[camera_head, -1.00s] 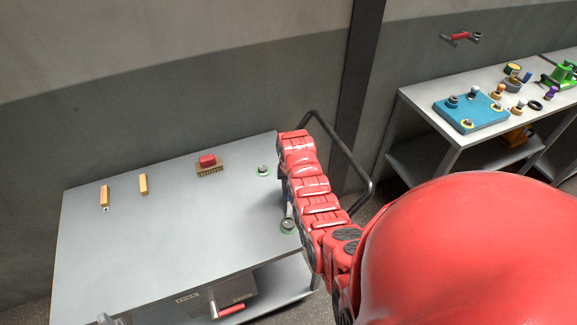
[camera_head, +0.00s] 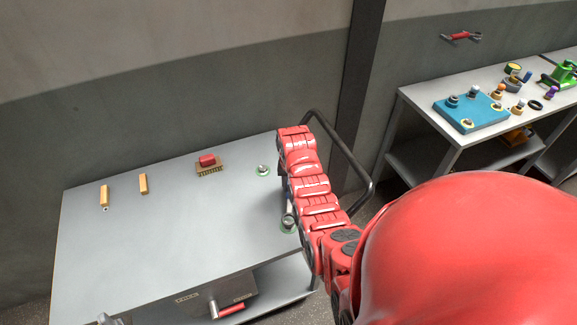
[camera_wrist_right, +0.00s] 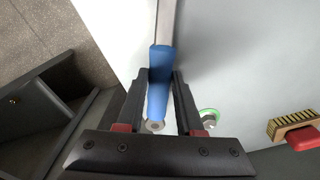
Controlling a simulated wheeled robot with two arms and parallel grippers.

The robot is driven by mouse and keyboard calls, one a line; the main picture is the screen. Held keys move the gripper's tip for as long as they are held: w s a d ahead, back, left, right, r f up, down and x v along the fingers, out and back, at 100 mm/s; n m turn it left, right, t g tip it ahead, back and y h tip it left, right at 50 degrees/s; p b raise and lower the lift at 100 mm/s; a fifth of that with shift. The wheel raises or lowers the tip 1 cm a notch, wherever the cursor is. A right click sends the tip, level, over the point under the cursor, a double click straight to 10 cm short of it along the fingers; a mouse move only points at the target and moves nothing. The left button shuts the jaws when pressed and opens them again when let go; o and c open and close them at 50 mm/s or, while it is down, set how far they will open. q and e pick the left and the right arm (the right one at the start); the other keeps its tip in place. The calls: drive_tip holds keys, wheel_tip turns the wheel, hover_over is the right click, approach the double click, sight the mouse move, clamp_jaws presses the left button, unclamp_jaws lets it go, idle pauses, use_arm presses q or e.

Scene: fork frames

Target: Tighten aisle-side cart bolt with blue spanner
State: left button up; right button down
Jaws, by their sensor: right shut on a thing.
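The blue spanner (camera_wrist_right: 159,85) is between the fingers of my right gripper (camera_wrist_right: 160,78), which is shut on its blue handle. Its grey shaft runs out of the top of the wrist view, so its far end is hidden there. In the head view, a grey round end (camera_head: 288,220) shows at the aisle-side bolt's green ring (camera_head: 287,230), beside my red right arm. I cannot tell how well it is seated. The other cart bolt (camera_head: 263,169) stands in a green ring nearer the wall; it also shows in the wrist view (camera_wrist_right: 209,118). My left gripper is out of view.
The grey cart top (camera_head: 160,240) holds a red-backed brush (camera_head: 208,163) and two yellow-handled tools (camera_head: 143,184). A black push handle (camera_head: 345,155) rises at the cart's right end. A second bench (camera_head: 415,95) with a blue block (camera_head: 470,112) stands at right.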

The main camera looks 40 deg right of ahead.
drive_tip(key=shift+r+p, duration=0.45)
drive_tip(key=shift+r, duration=2.65)
drive_tip(key=shift+w+d+r+b, duration=0.1)
drive_tip(key=shift+w+d+b, duration=0.15)
drive_tip(key=shift+w+b, duration=0.15)
drive_tip(key=shift+w+d+r+b, duration=0.9)
drive_tip(key=shift+w+d+b, duration=0.15)
drive_tip(key=shift+w+b, duration=0.15)
drive_tip(key=shift+w+d+r, duration=0.25)
drive_tip(key=shift+w+r, duration=0.1)
drive_tip(key=shift+r, duration=0.1)
